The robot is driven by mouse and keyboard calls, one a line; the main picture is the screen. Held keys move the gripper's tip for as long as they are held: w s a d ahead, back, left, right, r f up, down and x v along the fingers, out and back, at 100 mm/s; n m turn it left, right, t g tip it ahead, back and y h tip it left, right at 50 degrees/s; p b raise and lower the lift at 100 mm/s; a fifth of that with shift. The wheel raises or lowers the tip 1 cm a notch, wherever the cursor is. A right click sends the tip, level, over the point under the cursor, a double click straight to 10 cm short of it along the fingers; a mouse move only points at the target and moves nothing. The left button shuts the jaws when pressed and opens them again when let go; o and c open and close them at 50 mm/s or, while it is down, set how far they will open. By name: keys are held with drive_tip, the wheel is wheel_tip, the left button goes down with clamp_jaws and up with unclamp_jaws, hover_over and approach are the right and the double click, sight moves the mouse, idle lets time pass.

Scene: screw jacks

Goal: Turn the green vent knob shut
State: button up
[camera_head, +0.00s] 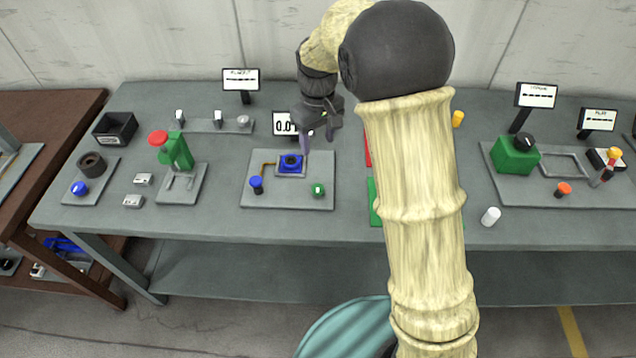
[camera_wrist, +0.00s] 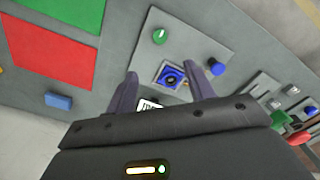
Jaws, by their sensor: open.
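The green vent knob (camera_head: 318,190) sits at the front right corner of a grey plate (camera_head: 290,203) on the table. It has a white mark on top. In the wrist view the green knob (camera_wrist: 160,36) shows beyond my fingertips, above the blue square part. My gripper (camera_head: 318,140) is over the back of the plate, apart from the knob. In the wrist view my gripper (camera_wrist: 175,75) has its two fingers spread with nothing between them that I can see held.
On the same plate stand a blue knob (camera_head: 256,184) and a blue square part (camera_head: 290,164), with a display (camera_head: 285,123) behind. A green press-like device (camera_head: 178,152) stands left. A white cylinder (camera_head: 491,216) stands right. My arm hides part of the red and green areas.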

sight(318, 188)
wheel_tip(318, 188, down, 17)
drive_tip(key=p, duration=0.2)
drive_tip(key=shift+w+p, duration=0.1)
drive_tip(key=shift+p, duration=0.3)
drive_tip(key=shift+d+f, duration=0.15)
drive_tip(key=shift+f, duration=0.1)
drive_tip(key=shift+a, duration=0.25)
drive_tip(key=c, duration=0.4)
drive_tip(key=shift+d, duration=0.1)
drive_tip(key=c, duration=0.6)
